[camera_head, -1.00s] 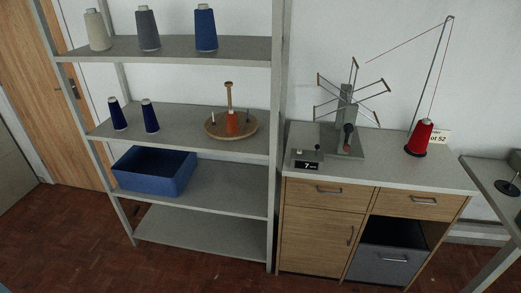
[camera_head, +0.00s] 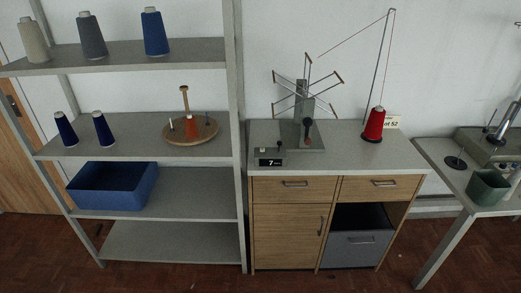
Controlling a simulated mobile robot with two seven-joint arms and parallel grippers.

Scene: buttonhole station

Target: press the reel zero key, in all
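The yarn reel (camera_head: 305,95), with several thin arms on a grey stand, stands on the cabinet top (camera_head: 350,155). In front of it to the left is a small counter box (camera_head: 270,161) with a dark display reading 7. Small knobs or keys sit on top of the box; which one is the zero key is too small to tell. Neither of my grippers shows in the view.
A red yarn cone (camera_head: 374,125) stands right of the reel under a tall thread pole. A grey shelf unit (camera_head: 140,148) with cones and a blue bin (camera_head: 112,188) is at left. A table (camera_head: 450,180) with a green cup (camera_head: 488,186) is at right. The brown floor in front looks clear.

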